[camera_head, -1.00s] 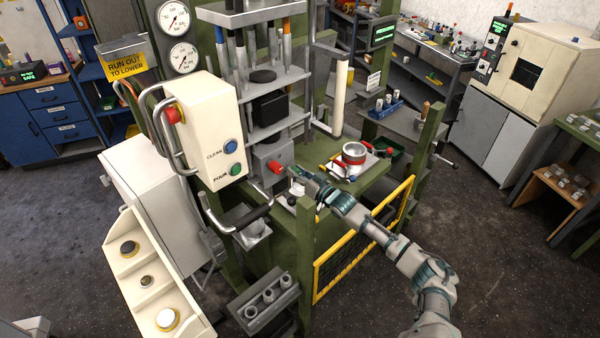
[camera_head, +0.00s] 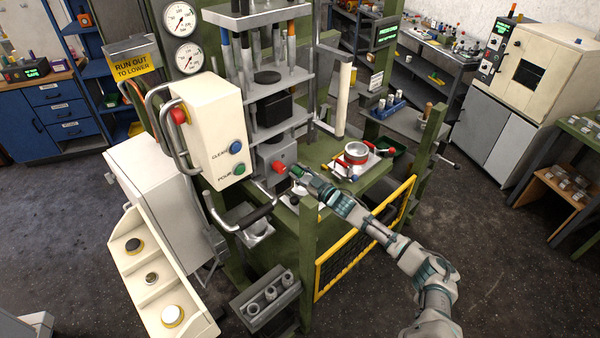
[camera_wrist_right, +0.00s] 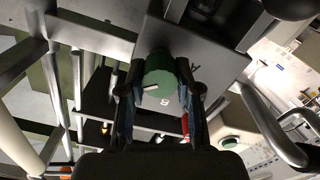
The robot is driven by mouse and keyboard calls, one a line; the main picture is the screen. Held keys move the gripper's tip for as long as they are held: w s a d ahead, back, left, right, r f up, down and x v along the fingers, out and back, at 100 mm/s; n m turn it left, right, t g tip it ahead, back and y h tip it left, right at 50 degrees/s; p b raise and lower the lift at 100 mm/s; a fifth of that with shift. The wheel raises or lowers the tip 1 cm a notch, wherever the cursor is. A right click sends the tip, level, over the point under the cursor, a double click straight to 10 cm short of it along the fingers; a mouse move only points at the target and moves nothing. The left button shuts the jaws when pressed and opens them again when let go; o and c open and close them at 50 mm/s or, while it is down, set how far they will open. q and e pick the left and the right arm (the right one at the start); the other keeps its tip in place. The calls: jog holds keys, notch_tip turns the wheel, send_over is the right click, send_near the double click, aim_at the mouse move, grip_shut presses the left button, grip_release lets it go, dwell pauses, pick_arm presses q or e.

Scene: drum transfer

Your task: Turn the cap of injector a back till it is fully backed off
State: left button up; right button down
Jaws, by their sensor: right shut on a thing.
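A round green cap (camera_wrist_right: 159,78) with a short white mark at its lower left sits on the face of a grey block (camera_wrist_right: 207,62) in the right wrist view. My right gripper (camera_wrist_right: 158,98) is shut on it, one finger on each side. In the head view the right gripper (camera_head: 302,174) reaches in from the lower right to the grey block (camera_head: 276,152) on the press, and a bit of green shows at its fingertips. A red knob (camera_head: 279,167) sticks out just left of the fingers. I cannot read any injector letter. My left gripper is not in view.
A cream control box (camera_head: 208,130) and a curved handle (camera_head: 243,216) stand left of the gripper. A red-rimmed pot (camera_head: 356,153) sits on the green bench to the right. A yellow-framed mesh guard (camera_head: 362,240) lies below my right arm.

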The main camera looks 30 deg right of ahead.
jog(key=n, duration=0.5)
jog(key=shift+n, duration=2.6)
jog(key=c, duration=0.8)
grip_release()
jog(key=shift+w+f, duration=0.1)
jog(key=shift+c, duration=0.2)
jog(key=shift+o, duration=0.2)
jog(key=shift+w+f, duration=0.15)
jog(key=shift+w, duration=0.1)
jog(key=shift+s, duration=0.15)
